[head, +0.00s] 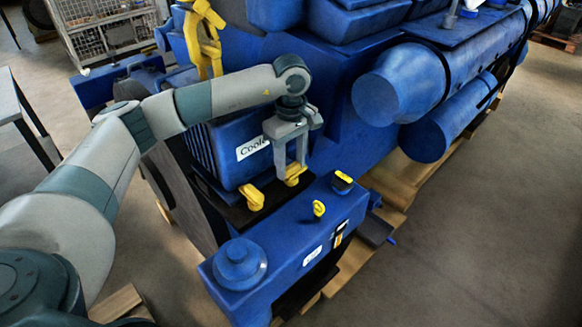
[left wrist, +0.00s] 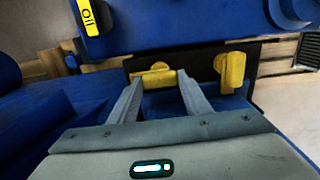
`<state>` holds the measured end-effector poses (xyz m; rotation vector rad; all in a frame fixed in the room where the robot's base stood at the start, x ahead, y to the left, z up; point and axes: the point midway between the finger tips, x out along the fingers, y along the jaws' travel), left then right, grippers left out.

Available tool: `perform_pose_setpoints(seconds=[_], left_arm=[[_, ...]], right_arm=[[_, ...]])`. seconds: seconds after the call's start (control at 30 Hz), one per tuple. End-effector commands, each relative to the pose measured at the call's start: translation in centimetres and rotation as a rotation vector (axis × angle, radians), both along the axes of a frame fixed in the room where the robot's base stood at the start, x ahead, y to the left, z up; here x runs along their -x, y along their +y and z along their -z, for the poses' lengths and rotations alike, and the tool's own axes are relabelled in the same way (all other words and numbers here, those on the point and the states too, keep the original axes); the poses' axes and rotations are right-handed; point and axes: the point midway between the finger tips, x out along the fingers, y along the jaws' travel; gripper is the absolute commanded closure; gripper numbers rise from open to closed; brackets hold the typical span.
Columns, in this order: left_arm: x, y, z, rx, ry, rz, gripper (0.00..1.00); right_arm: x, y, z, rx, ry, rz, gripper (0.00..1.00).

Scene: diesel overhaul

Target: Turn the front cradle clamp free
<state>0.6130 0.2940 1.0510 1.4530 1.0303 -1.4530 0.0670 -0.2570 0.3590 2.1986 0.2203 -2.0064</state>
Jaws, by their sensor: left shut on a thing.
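Two yellow cradle clamps sit on the dark ledge below the blue cooler (head: 229,150). My left gripper (head: 291,167) points down with its fingers on either side of the clamp (head: 295,177) farther to the right in the head view. In the left wrist view, the left gripper's fingertips (left wrist: 161,79) are shut on this clamp's yellow handle (left wrist: 155,78), which lies crosswise between them. The other clamp (head: 252,197) stands apart to the left in the head view; it also shows on the right in the left wrist view (left wrist: 230,71). My right gripper is not in view.
A blue box (head: 275,235) with a round blue cap (head: 239,262) and a small yellow knob (head: 318,208) stands close in front. Big blue cylinders (head: 400,85) lie on the right. A yellow bracket (head: 203,35) rises behind my arm. The floor at right is clear.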

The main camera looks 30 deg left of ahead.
Motion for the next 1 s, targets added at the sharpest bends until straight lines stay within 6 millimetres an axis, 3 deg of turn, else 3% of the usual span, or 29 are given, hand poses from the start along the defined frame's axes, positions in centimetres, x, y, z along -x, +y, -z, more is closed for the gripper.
perform_pose_setpoints(seconds=[0.2, 0.23, 0.3, 0.77, 1.0], left_arm=[[-0.1, 0.0, -0.2, 0.0, -0.002, -0.001, 0.79], [-0.1, 0.0, -0.2, 0.0, -0.002, -0.002, 0.52], [-0.1, 0.0, -0.1, 0.0, -0.002, -0.002, 0.38], [0.0, 0.0, -0.5, 0.0, 0.0, -0.002, 0.38], [-0.1, 0.0, -3.0, 0.0, -0.004, -0.001, 0.38]], right_arm=[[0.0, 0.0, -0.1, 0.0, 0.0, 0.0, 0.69], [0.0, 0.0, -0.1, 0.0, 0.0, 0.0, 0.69], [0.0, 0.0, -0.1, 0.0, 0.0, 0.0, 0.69], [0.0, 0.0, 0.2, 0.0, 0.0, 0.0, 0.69], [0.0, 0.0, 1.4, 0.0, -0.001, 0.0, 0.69]])
